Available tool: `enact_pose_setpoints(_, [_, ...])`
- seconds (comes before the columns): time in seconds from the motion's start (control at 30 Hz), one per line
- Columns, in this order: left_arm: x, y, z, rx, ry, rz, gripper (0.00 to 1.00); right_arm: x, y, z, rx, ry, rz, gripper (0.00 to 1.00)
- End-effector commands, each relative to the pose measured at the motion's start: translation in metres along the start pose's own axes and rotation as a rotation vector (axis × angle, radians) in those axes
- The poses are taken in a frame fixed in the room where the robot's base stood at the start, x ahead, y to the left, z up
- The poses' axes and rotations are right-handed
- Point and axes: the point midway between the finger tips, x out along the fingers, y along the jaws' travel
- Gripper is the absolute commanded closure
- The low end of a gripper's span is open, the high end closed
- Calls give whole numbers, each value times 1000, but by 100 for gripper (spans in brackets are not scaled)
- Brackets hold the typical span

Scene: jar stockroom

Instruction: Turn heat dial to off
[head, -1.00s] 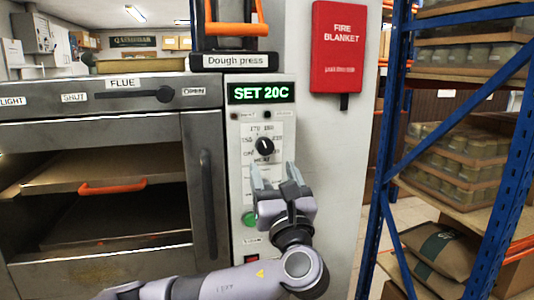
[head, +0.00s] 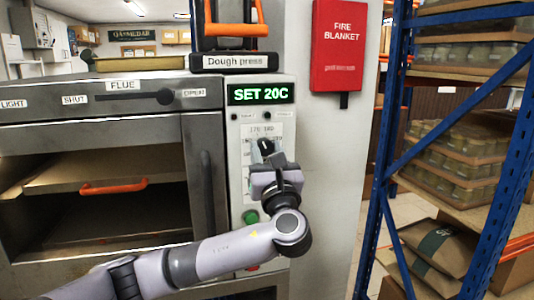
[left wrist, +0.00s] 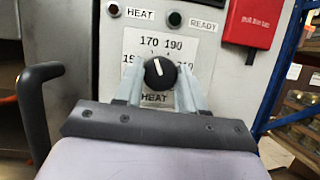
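The heat dial (head: 265,146) is a round black knob with a white pointer line on the oven's control panel. It also shows in the left wrist view (left wrist: 160,73), with its line pointing nearly straight up, between the 170 and 190 marks. My left gripper (head: 268,161) is just in front of the dial. In the left wrist view its two fingers stand apart, one on each side of the knob's lower part; I cannot tell whether they touch it. The off mark is hidden. My right gripper is not in view.
A green button (head: 251,217) is below the dial. The oven door's upright handle (head: 206,185) stands to the left. A red fire blanket box (head: 338,46) hangs at upper right. A blue shelving rack (head: 385,190) with jars stands at right.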

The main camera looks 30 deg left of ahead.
Motion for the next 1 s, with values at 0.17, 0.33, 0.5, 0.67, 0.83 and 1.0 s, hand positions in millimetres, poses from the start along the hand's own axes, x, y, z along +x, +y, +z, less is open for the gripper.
enact_pose_setpoints(0.17, [0,0,-1,-4,0,2,91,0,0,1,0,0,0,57])
enact_pose_setpoints(0.33, [-1,-1,-2,-39,-1,16,91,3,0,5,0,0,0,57])
enact_pose_setpoints(0.5, [-2,-2,-4,-125,-2,51,91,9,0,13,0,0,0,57])
enact_pose_setpoints(0.67, [-3,-3,-5,-245,-5,100,91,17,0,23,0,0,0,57])
enact_pose_setpoints(0.83, [-3,-4,-4,-394,-11,162,91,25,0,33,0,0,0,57])
enact_pose_setpoints(1.0, [-2,-6,-4,-543,-15,224,91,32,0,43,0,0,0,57])
